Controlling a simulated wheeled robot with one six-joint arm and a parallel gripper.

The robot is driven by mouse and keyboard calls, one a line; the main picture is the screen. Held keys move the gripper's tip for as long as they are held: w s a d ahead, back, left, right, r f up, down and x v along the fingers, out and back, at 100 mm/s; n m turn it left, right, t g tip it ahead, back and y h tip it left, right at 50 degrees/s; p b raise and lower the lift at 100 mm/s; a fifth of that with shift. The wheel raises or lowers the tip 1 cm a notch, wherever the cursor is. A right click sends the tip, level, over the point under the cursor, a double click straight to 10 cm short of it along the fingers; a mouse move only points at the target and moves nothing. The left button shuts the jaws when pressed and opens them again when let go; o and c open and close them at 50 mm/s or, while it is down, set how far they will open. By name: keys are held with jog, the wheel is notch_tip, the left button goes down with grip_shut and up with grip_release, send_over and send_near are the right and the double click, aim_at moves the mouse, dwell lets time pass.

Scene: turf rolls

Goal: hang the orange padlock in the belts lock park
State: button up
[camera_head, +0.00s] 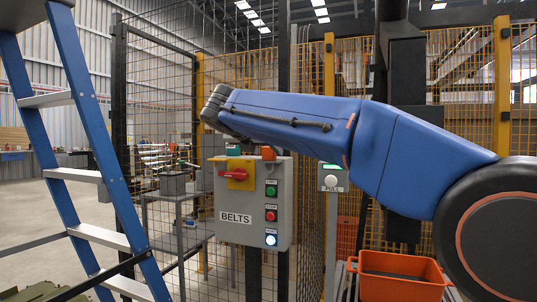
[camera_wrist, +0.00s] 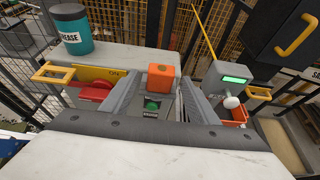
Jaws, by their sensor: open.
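The orange padlock (camera_head: 268,153) sits on the top edge of the grey box (camera_head: 228,205) labelled BELTS. In the wrist view the orange padlock (camera_wrist: 161,84) shows between the two grey fingers of my gripper (camera_wrist: 163,80). My gripper is open and not closed on it; how near the fingers are to it I cannot tell. The box has a red handle (camera_head: 229,174) on a yellow plate (camera_head: 242,182); the plate also shows in the wrist view (camera_wrist: 118,73). I see no part clearly marked as a lock park. The head view does not show my fingers clearly.
A teal grease can (camera_wrist: 71,29) stands on the box, left of the padlock. A post with a green display (camera_head: 332,170) stands to the right. An orange bin (camera_head: 400,288) is lower right. A blue ladder (camera_head: 85,110) stands at the left; mesh fencing is behind.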

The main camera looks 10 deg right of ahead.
jog(key=v, duration=1.4)
jog(key=shift+f, duration=0.15)
jog(key=s+d+f+m+g+y, duration=0.1)
jog(key=s+d+f+m, duration=0.35)
jog(key=f, duration=0.35)
jog(key=s+d+f+m+g+y, duration=0.1)
jog(key=s+d+f+m+g, duration=0.1)
jog(key=s+d+f+m, duration=0.5)
jog(key=s+d+f+m+g+y, duration=0.15)
jog(key=d+f, duration=0.25)
jog(key=f, duration=0.6)
jog(key=s+f+m+y, duration=0.2)
jog(key=s+f+m, duration=0.6)
jog(key=f, duration=0.4)
jog(key=s+f+m+g+y, duration=0.1)
jog(key=s+f+m+y, duration=0.1)
jog(key=s+f+m, duration=0.5)
notch_tip(320, 180, down, 6)
jog(key=shift+s+d+f+m, duration=0.25)
jog(key=shift+s+d+m, duration=0.15)
jog(key=shift+s, duration=0.85)
jog(key=shift+g, duration=0.25)
